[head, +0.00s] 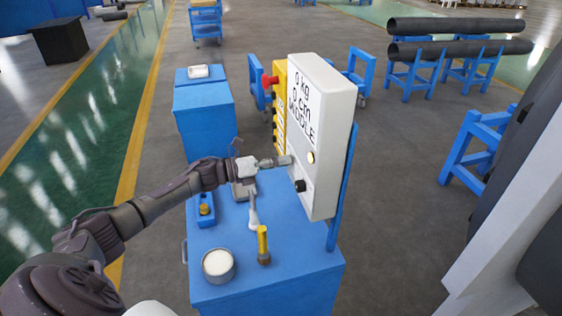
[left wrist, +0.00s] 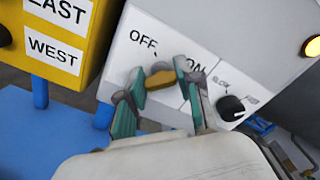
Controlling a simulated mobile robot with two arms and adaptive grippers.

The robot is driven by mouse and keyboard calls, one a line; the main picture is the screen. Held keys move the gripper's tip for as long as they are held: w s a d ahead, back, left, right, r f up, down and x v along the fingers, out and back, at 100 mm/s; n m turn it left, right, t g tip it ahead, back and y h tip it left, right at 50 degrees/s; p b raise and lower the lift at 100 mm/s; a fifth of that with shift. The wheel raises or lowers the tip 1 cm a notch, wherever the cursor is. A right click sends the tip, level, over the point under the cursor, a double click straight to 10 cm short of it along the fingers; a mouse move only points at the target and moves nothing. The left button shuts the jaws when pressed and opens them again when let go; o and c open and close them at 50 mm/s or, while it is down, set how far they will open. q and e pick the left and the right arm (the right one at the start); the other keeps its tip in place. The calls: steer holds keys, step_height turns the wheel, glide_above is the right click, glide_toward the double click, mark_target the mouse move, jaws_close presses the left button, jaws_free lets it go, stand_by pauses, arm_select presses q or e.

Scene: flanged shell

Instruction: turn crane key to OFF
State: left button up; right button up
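The white control box (head: 322,135) stands upright on the blue cart (head: 240,274). In the left wrist view its white switch panel (left wrist: 139,58) carries the labels OFF and ON. The brass-coloured crane key (left wrist: 160,79) sits below and between these labels, lying slightly tilted across. My left gripper (head: 287,160) reaches the box face from the left. In the left wrist view its teal fingertips (left wrist: 160,70) stand one on each side of the key, close to its ends. I cannot tell whether they press on it. In the head view the gripper hides the key. My right gripper is not in view.
A black SLOW knob (left wrist: 231,107) sits right of the key. A yellow EAST/WEST box (left wrist: 62,38) stands left of it. On the cart are a white-topped cup (head: 218,264), a yellow-handled tool (head: 263,243) and a small blue item (head: 205,210). A red button (head: 270,80) tops the yellow box.

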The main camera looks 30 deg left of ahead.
arm_select(q)
jaws_close()
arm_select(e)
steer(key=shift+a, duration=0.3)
arm_select(q)
steer(key=shift+n, duration=0.3)
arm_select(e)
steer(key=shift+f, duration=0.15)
arm_select(q)
steer(key=n+b, duration=0.1)
steer(key=n, duration=0.1)
steer(key=shift+n, duration=0.3)
steer(key=n, duration=0.3)
steer(key=shift+n, duration=0.3)
steer(key=n, duration=0.5)
steer(key=n+p, duration=0.1)
steer(key=n, duration=0.5)
steer(key=shift+p, duration=0.35)
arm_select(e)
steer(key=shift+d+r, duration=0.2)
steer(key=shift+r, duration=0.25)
arm_select(q)
steer(key=shift+f, duration=0.1)
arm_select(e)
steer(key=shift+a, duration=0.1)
